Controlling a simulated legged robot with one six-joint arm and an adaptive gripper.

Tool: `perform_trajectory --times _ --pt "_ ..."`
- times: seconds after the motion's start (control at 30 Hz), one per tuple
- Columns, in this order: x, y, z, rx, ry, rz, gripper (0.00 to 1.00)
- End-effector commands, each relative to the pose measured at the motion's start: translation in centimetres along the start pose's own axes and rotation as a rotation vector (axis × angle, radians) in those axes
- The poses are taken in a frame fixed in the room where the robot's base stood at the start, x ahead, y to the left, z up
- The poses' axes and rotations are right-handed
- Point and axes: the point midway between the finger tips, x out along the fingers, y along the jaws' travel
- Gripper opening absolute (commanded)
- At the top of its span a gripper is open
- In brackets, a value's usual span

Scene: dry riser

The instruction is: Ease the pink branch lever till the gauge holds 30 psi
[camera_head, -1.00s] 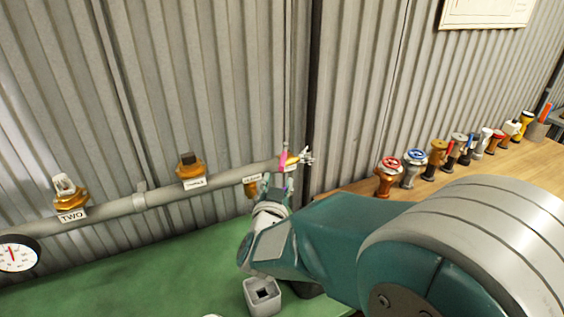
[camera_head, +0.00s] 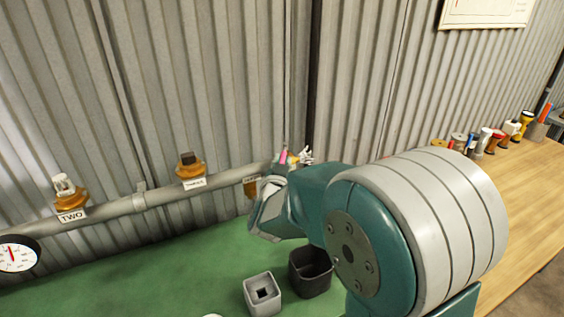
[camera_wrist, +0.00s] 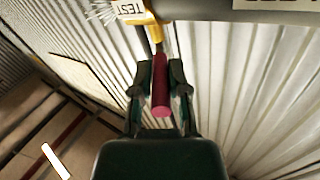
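The pink branch lever (camera_wrist: 160,92) lies between the two fingers of my gripper (camera_wrist: 161,88) in the wrist view. The fingers are close in on both sides of its dark red grip, and its pink end points towards the camera. It joins a yellow fitting (camera_wrist: 154,33) below the pipe. In the head view only a bit of pink (camera_head: 283,157) shows past my wrist, and my fingers are mostly hidden. The round white gauge (camera_head: 17,254) is at the left edge. Its red needle points up, slightly left; the numbers are too small to read.
The grey pipe (camera_head: 112,208) runs along the corrugated wall, with tagged brass outlets TWO (camera_head: 71,202) and a dark-capped one (camera_head: 188,170). A grey square holder (camera_head: 262,293) and a black bin (camera_head: 311,269) stand on the green surface. Several fittings line the wooden bench at right.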

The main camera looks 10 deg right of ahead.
Motion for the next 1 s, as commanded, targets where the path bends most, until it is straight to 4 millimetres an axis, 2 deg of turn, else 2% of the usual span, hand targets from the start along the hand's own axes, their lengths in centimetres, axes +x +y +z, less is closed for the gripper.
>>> perform_trajectory --times 0.27,0.7,1.0 --pt "0.1 -0.2 0.0 0.001 0.005 0.012 0.00" --pt "0.2 -1.6 0.2 0.002 0.046 0.204 0.00" --pt "0.2 -1.6 0.1 0.002 0.049 0.231 0.00"
